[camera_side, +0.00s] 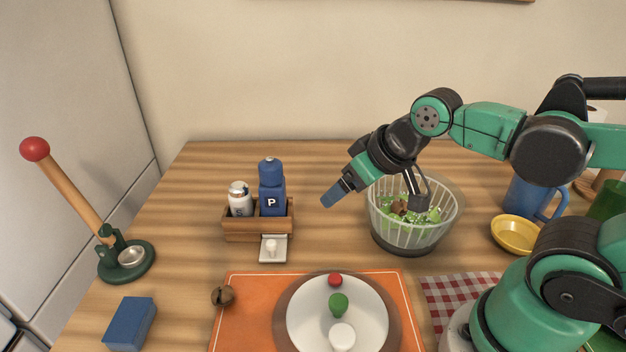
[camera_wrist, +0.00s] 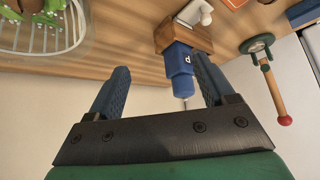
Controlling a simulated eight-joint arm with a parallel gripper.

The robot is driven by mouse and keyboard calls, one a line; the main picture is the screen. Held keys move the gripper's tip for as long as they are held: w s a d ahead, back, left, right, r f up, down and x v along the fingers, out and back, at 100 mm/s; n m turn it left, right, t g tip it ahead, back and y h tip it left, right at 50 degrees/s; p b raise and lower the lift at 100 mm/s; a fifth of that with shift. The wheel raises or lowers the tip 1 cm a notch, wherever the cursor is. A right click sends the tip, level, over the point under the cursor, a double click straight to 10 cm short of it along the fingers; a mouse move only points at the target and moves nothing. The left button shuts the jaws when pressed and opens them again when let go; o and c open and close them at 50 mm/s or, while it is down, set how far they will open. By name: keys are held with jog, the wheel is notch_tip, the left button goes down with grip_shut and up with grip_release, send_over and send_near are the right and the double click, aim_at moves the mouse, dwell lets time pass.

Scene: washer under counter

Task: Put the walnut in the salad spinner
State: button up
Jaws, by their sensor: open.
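The salad spinner (camera_side: 415,236) is a clear ribbed basket with green leaves in it, standing right of the middle of the counter. A brown, lumpy thing that looks like the walnut (camera_side: 399,207) lies among the leaves, partly hidden by the ribs. The spinner also shows at the top left of the wrist view (camera_wrist: 72,30). My gripper (camera_side: 331,197) is left of the spinner and above the counter, tilted down to the left. In the wrist view its two blue fingers (camera_wrist: 160,66) are spread with nothing between them.
A wooden caddy (camera_side: 258,228) holds a shaker and a blue bottle (camera_side: 271,190). A small round brown thing (camera_side: 222,296), perhaps a bell, lies beside the orange mat (camera_side: 245,310). A plate (camera_side: 370,320), yellow dish (camera_side: 515,234), blue mug (camera_side: 527,198) and red-knobbed press (camera_side: 125,258) stand around.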

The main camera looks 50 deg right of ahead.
jog(key=n+h, duration=0.8)
jog(key=n, duration=1.5)
send_over(219, 297)
jog(key=f, duration=0.7)
jog(key=shift+w+d+f, duration=0.3)
jog(key=shift+d+f, duration=0.05)
jog(key=shift+f, duration=0.05)
jog(key=s+a+f+n+h, duration=0.1)
jog(key=a+f, duration=0.1)
jog(key=s+a+f+n+t+h, duration=0.1)
jog(key=s+n, duration=0.1)
jog(key=shift+s+a+f+t, duration=0.1)
jog(key=shift+a+f+t, duration=0.2)
jog(key=shift+a+f, duration=0.1)
jog(key=shift+d+f, duration=0.15)
jog(key=shift+x, duration=2.6)
